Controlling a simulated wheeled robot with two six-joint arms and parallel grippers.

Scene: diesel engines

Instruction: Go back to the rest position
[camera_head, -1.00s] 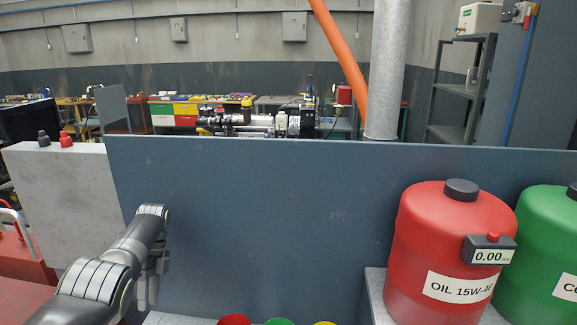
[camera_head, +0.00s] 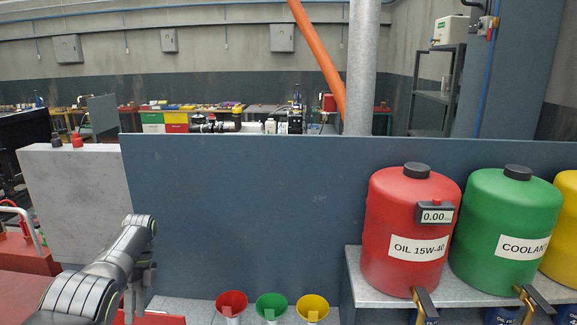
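My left arm comes in from the lower left of the head view. My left gripper (camera_head: 138,293) hangs below its wrist, in front of the blue-grey panel, and no object shows in it. Its fingers are small and partly hidden by my arm, so I cannot tell how far apart they are. My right gripper is not in view.
A red oil tank (camera_head: 402,275), a green coolant tank (camera_head: 500,250) and a yellow tank (camera_head: 565,240) stand on a grey shelf (camera_head: 352,275) at right. Red (camera_head: 231,303), green (camera_head: 271,306) and yellow (camera_head: 312,307) funnels stand low in the middle. A blue-grey panel (camera_head: 240,210) rises behind.

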